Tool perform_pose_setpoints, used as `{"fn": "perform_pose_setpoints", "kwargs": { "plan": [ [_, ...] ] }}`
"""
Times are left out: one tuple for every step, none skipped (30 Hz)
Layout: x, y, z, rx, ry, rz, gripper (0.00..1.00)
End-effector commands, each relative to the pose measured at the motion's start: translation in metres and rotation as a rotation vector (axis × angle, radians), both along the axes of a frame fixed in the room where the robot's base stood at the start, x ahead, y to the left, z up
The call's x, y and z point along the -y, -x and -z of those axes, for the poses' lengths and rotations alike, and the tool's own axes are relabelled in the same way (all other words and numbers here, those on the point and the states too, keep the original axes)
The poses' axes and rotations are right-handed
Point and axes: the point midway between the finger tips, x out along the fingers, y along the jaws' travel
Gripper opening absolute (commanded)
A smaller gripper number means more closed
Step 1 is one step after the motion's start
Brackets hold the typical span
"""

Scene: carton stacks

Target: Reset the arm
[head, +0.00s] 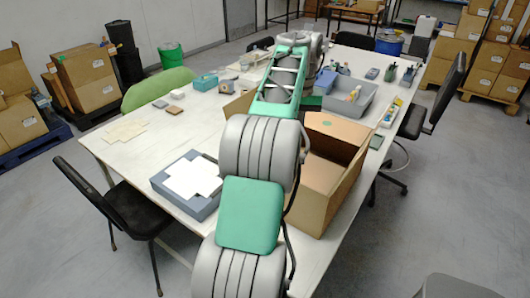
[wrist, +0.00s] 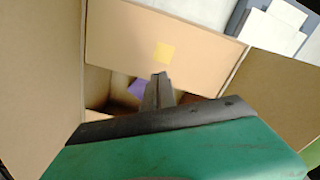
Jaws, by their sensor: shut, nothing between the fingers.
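My arm (head: 275,110) stretches out over the long white table, its links running from the front of the head view to the far part of the tabletop. My gripper (wrist: 159,78) shows in the wrist view with its two dark fingers together and nothing between them. It points toward an open cardboard carton (wrist: 120,40), whose flaps and walls surround it in that view. A yellow square (wrist: 164,53) is on one cardboard panel. A purple patch (wrist: 139,88) shows down inside, partly hidden by the fingers. In the head view the fingers are hidden.
An open carton (head: 335,140) stands on the table right beside my arm. A grey-blue box with white sheets (head: 187,183) lies to the left, and a grey tray (head: 347,99) with small items lies to the right. Chairs (head: 125,207) stand around the table.

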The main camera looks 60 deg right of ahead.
Motion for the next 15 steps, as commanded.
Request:
{"fn": "perform_pose_setpoints", "kwargs": {
  "plan": [
    [0.000,0.000,0.000,0.000,0.000,0.000,0.00],
    [0.000,0.000,0.000,0.000,0.000,0.000,0.00],
    [-0.001,-0.002,0.000,0.000,0.001,-0.003,0.00],
    [-0.003,-0.006,-0.001,-0.001,0.003,-0.011,0.00],
    [-0.007,-0.013,-0.002,-0.001,0.006,-0.025,0.00],
    [-0.015,-0.027,-0.003,-0.003,0.012,-0.052,0.00],
    [-0.023,-0.041,-0.005,-0.004,0.020,-0.081,0.00],
    [-0.034,-0.058,-0.006,-0.005,0.026,-0.116,0.00],
    [-0.053,-0.082,-0.007,-0.006,0.040,-0.169,0.00],
    [-0.070,-0.102,-0.007,-0.005,0.051,-0.215,0.00],
    [-0.089,-0.121,-0.007,-0.003,0.062,-0.263,0.00],
    [-0.116,-0.145,-0.006,0.002,0.079,-0.328,0.00],
    [-0.137,-0.161,-0.005,0.006,0.091,-0.376,0.00],
    [-0.160,-0.175,-0.004,0.012,0.103,-0.423,0.00],
    [-0.191,-0.192,0.000,0.021,0.116,-0.489,0.00]
  ]
}}
